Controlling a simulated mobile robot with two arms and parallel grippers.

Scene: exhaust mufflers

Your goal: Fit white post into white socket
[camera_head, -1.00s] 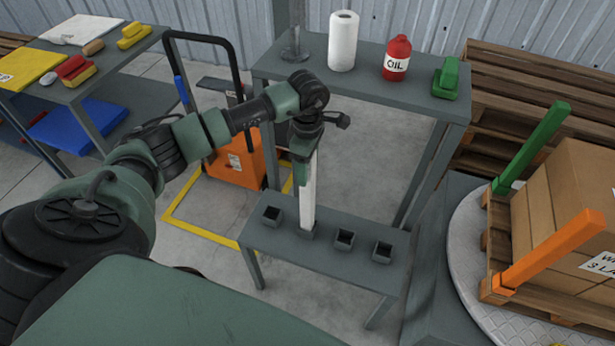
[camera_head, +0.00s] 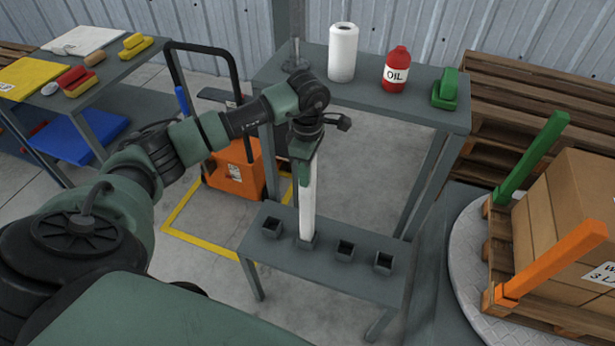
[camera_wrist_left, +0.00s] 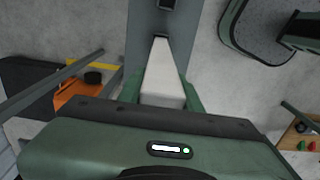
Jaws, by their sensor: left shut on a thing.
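The white post (camera_head: 307,205) stands about upright on the low grey bench (camera_head: 330,272). My left gripper (camera_head: 304,155) is shut on its upper part. In the left wrist view the post (camera_wrist_left: 162,72) runs away between the two green fingers (camera_wrist_left: 162,98). Its lower end meets the second socket from the left (camera_head: 306,246). The post covers that socket's opening, so I cannot tell how deep it sits or make out white on the socket. The other sockets, at left (camera_head: 272,228) and right (camera_head: 345,250) (camera_head: 383,262), look dark and empty. My right gripper is out of view.
Behind the bench stands a taller grey table (camera_head: 300,78) with a paper roll (camera_head: 342,52), a red oil bottle (camera_head: 395,70) and a green block (camera_head: 445,92). An orange pallet jack (camera_head: 235,170) is at left. A loaded pallet (camera_head: 500,290) is at right.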

